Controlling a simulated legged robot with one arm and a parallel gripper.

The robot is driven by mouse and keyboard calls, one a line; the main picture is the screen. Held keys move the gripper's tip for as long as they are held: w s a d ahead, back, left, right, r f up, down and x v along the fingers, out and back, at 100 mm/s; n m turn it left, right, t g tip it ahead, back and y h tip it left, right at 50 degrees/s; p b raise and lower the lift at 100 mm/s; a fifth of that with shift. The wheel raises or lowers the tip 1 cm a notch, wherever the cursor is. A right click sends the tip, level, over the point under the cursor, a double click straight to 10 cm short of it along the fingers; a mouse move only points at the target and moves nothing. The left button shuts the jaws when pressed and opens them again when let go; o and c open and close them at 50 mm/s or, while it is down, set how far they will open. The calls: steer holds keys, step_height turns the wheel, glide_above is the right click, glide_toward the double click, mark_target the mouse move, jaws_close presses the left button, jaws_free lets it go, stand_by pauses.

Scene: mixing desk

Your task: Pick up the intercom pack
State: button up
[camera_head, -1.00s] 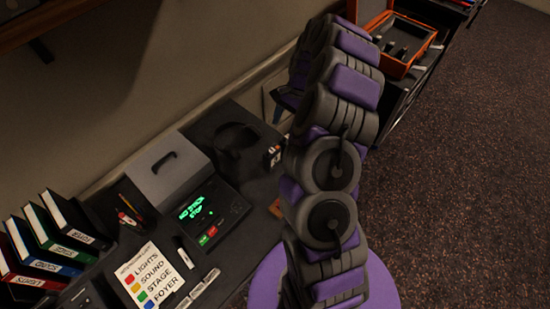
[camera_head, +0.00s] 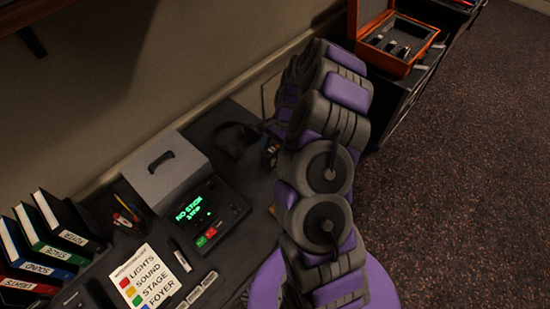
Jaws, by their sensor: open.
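A small dark pack with pale and reddish marks (camera_head: 268,156), which looks like the intercom pack, sits at the desk's right edge. It is mostly hidden behind my arm. A black headset (camera_head: 228,146) lies just left of it. My gripper (camera_head: 272,126) is open, just above the pack in the picture and at the right of the headset. My arm hides part of the gripper, and I cannot tell whether it touches the pack.
A grey box with a handle (camera_head: 165,172) and a console with green text (camera_head: 205,212) stand left of my arm. Several binders (camera_head: 45,245), a pen holder (camera_head: 128,222) and a colored label card (camera_head: 147,279) are further left. An open orange case (camera_head: 385,45) is at the back right.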

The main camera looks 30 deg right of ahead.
steer(key=shift+a+r, duration=0.1)
steer(key=shift+a, duration=0.9)
steer(key=shift+c, duration=0.7)
steer(key=shift+d, duration=0.9)
steer(key=c, duration=0.4)
steer(key=shift+d, duration=0.3)
steer(key=c, duration=0.3)
steer(key=shift+a, duration=0.55)
steer(key=c, duration=0.3)
steer(key=shift+a, duration=0.35)
jaws_close()
